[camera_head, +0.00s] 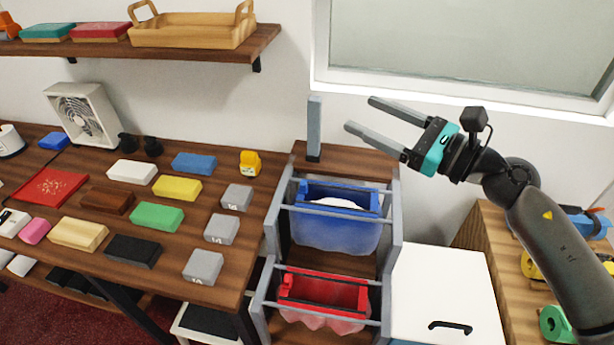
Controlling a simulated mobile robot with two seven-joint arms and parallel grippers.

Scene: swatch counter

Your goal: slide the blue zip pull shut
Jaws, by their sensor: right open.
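A blue pouch (338,235) hangs in the upper part of a grey rack. Its top is open, with a blue rim and something white inside. A small dark piece sits at the rim's left end, but I cannot tell whether it is the zip pull. My left gripper is out of view.
The grey rack (275,228) has bars across both pouches. A grey post (314,130) stands behind it. The counter at left holds several coloured blocks, a fan (84,115) and a yellow item (250,163). A white box (445,285) stands right of the rack.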

